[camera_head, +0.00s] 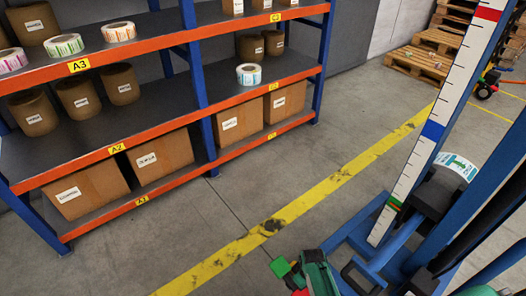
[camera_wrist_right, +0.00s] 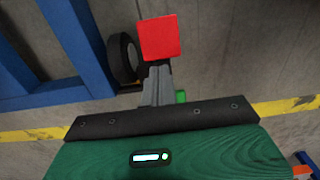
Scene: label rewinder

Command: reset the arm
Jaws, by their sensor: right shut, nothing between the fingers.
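My right gripper (camera_head: 290,276) is at the bottom of the head view, low over the floor and left of the base of a blue stand. Its green body and its green and red finger parts show there. In the right wrist view its red tip (camera_wrist_right: 160,38) shows in front of the grey fingers, which are shut and empty. My left gripper is not in view. A tall blue stand (camera_head: 405,165) with a white measuring scale rises on the right. A label roll (camera_head: 460,166) with white and teal labels sits in its black holder.
An orange and blue shelf (camera_head: 140,148) at the left holds cartons (camera_head: 160,154), brown rolls and label rolls. A yellow floor line (camera_head: 310,199) crosses the open floor. Wooden pallets (camera_head: 420,62) lie at the back right. A black wheel (camera_wrist_right: 123,58) is near the gripper.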

